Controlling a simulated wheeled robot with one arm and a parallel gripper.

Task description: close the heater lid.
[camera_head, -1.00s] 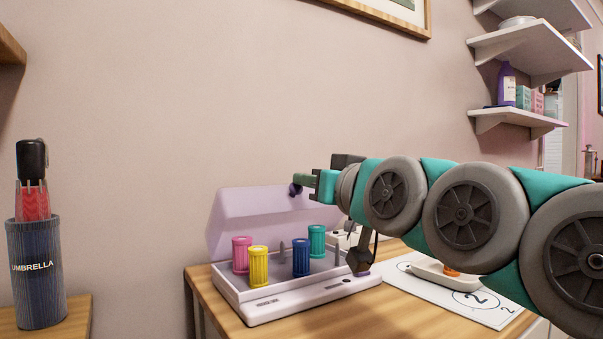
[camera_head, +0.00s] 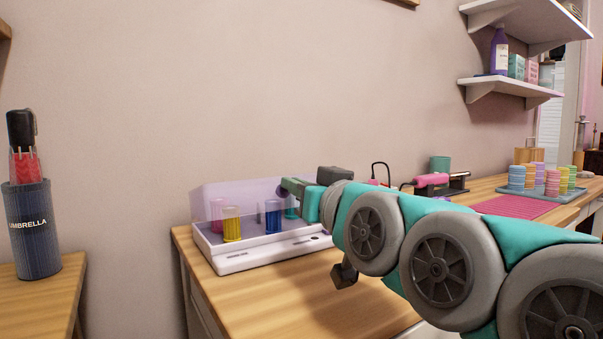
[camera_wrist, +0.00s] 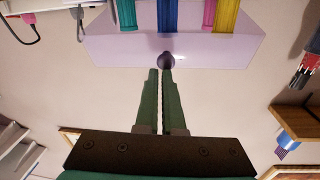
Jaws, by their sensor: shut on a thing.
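The heater (camera_head: 265,254) is a white box on the wooden table. Its translucent purple lid (camera_head: 212,196) is tilted over the rollers and partly open, with the front edge above the base. Pink, yellow (camera_head: 231,224), blue (camera_head: 273,217) and teal rollers stand inside, some seen through the lid. My gripper (camera_head: 291,186) is at the lid's upper right part in the head view. In the wrist view, its green fingers (camera_wrist: 162,75) are close together on the dark round lid knob (camera_wrist: 165,61), with the lid (camera_wrist: 215,48) behind. The fingertips' exact grip is small in the head view.
An umbrella stand (camera_head: 33,235) is on a separate wooden surface at left. A pink hot tool (camera_head: 432,180), a pink mat (camera_head: 515,207) and a tray with colourful rollers (camera_head: 555,190) lie at right. Shelves (camera_head: 510,88) hang above. Table front is clear.

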